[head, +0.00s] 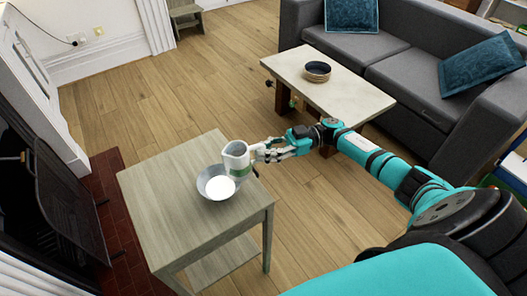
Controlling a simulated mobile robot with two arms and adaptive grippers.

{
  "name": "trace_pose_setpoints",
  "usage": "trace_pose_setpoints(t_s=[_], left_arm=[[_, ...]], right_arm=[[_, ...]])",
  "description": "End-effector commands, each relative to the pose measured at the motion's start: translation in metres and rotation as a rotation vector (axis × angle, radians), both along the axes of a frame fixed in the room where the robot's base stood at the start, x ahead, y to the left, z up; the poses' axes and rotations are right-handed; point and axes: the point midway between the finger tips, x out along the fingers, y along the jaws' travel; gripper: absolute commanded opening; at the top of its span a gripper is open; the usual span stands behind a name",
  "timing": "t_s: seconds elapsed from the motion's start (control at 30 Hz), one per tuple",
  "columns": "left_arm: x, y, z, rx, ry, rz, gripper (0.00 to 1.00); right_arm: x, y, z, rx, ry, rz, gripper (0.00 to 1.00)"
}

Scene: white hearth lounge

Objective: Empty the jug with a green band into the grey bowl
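The white jug (237,157) with a green band is at the right rim of the grey bowl, above the small wooden side table (170,178). It looks tilted slightly toward the bowl, and its inside is hard to make out. The grey bowl (203,187) stands on the table and holds a round patch of something white. My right gripper (258,153) reaches in from the right and is shut on the jug at its right side. The contact of the fingers is small and partly hidden. My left gripper is not in view.
A low table (345,98) with a pale top carries a dark bowl (317,70). Behind it stands a grey sofa (405,75) with blue cushions. A fireplace (65,190) with a brick hearth is at the left. The side table's left part and front are bare.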

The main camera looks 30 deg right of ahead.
Motion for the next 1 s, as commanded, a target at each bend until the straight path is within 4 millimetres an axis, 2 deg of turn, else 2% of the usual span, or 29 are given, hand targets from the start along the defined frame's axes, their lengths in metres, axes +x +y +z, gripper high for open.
trace_pose_setpoints(t_s=[0.5,1.0], left_arm=[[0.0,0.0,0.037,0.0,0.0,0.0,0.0],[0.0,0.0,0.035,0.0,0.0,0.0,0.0]], right_arm=[[0.0,0.0,0.042,-0.001,-0.001,0.001,0.0],[0.0,0.0,0.04,-0.001,0.0,0.0,0.0]])
